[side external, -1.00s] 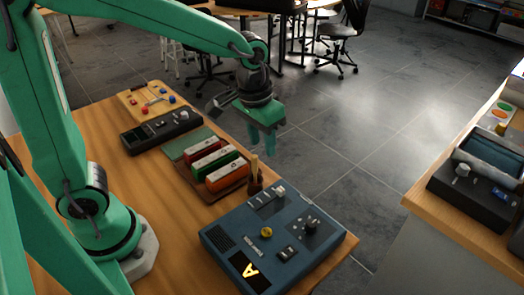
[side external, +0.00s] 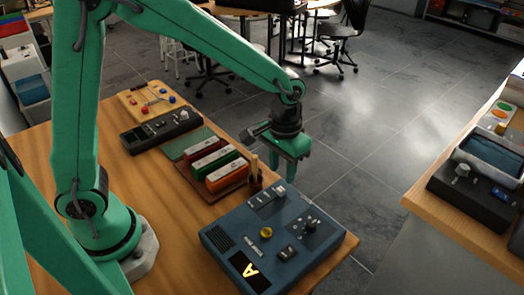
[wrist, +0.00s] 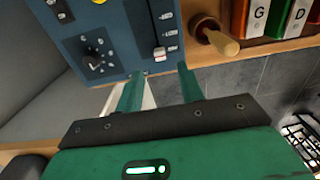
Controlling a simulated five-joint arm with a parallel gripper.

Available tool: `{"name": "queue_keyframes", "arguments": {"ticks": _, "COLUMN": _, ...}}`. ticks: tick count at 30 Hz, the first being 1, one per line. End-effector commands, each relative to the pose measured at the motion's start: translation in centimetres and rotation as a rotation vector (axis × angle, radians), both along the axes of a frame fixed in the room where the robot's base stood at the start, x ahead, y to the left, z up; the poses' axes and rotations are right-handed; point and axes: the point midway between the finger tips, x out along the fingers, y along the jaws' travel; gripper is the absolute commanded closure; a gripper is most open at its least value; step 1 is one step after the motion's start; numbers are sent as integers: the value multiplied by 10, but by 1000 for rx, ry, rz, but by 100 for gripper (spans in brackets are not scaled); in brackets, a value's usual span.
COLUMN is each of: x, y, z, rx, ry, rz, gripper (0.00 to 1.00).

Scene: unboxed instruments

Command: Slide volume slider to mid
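The blue instrument box (side external: 228,222) sits at the front right of the wooden table. In the wrist view, its volume slider (wrist: 160,53) is a light knob at the near end of a straight slot, beside the nearest of several small labels. The label text is too small to read surely. My gripper (side external: 285,174) is over the box's far edge, by the slider. In the wrist view, my gripper's green fingers (wrist: 160,73) are apart with nothing between them. The knob lies just beyond the fingertips, roughly in line with the gap, and appears untouched.
The box also carries a black rotary dial (wrist: 94,55) and a yellow button (side external: 266,232). A wooden-handled item (wrist: 216,38) in a round holder stands close beside the box. Coloured blocks (side external: 227,177) lie farther left. Open floor lies beyond the table edge.

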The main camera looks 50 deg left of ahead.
Motion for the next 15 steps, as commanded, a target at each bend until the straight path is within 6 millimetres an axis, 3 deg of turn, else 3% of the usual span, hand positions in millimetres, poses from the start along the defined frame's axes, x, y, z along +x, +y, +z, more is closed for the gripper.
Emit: {"name": "queue_keyframes", "arguments": {"ticks": 15, "x": 0, "y": 0, "z": -56, "rx": 1, "ry": 2, "rz": 0, "gripper": 62}}
